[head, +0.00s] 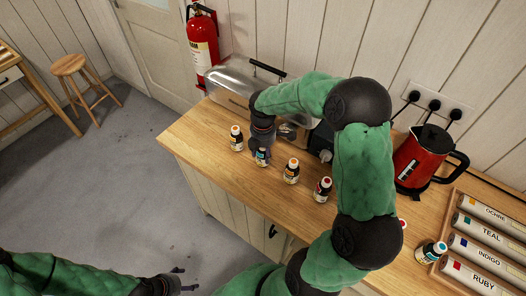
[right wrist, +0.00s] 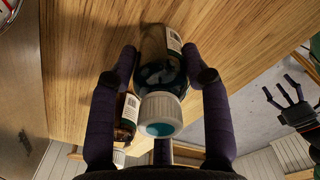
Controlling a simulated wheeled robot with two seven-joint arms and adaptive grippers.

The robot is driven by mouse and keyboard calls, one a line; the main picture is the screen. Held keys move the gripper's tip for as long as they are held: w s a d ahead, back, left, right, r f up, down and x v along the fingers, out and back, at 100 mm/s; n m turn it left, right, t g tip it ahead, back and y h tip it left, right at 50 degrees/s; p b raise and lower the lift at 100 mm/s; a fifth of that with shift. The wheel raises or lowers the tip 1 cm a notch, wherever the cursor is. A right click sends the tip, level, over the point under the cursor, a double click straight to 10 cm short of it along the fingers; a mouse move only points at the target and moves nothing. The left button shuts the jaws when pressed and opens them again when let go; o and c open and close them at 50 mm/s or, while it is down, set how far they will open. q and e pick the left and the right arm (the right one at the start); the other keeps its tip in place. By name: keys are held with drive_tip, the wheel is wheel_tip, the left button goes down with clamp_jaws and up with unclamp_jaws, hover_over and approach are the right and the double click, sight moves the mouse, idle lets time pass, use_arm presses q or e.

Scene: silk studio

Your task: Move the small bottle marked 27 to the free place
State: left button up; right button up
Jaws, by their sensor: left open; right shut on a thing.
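My right gripper (head: 262,142) reaches down from above the counter and is shut on a small dark bottle (head: 262,158). In the right wrist view its fingers (right wrist: 165,75) flank this bottle (right wrist: 161,70), which has a white cap with a teal disc. Its number is not readable, and I cannot tell whether it touches the counter. Other small bottles stand in the row: one with an orange mark (head: 236,140) to the left, an orange-capped one (head: 291,173) and a red-capped one (head: 322,191) to the right. My left gripper (head: 182,281) is open and empty, low over the floor.
A teal-capped bottle (head: 430,253) stands at the counter's right, beside a wooden rack (head: 452,208) of labelled tubes. My right arm hides part of the counter (head: 205,135).

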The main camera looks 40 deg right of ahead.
drive_tip(key=o, duration=1.2)
drive_tip(key=shift+o, duration=0.2)
wheel_tip(320, 180, up, 12)
drive_tip(key=shift+r+p, duration=0.15)
drive_tip(key=shift+p, duration=1.05)
